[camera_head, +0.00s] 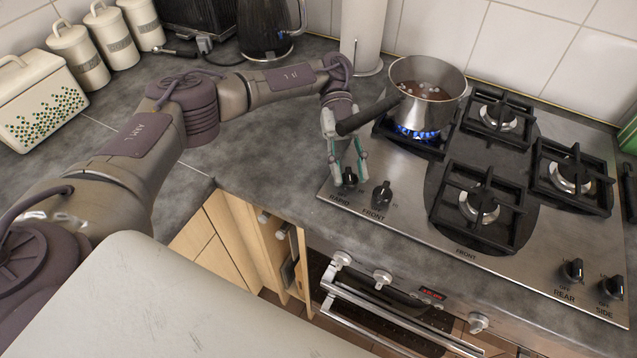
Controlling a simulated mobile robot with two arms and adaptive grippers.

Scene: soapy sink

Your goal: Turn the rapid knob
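The rapid knob (349,177) is a small black knob at the front left corner of the steel hob, above the printed word RAPID. My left gripper (349,182) reaches down over it from behind, with its two teal-padded fingers apart, one on each side of the knob. I cannot tell whether either finger touches it. A steel pot (427,92) of bubbling brownish liquid stands on the back left burner, where a blue flame (414,131) burns. Its dark handle (368,115) points toward me and passes close to my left gripper. My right gripper does not show.
The front knob (382,194) sits just right of the rapid knob. The rear knob (571,271) and side knob (612,287) are at the hob's right. A kettle (264,27) and paper roll (362,35) stand behind. The counter (265,150) left of the hob is clear.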

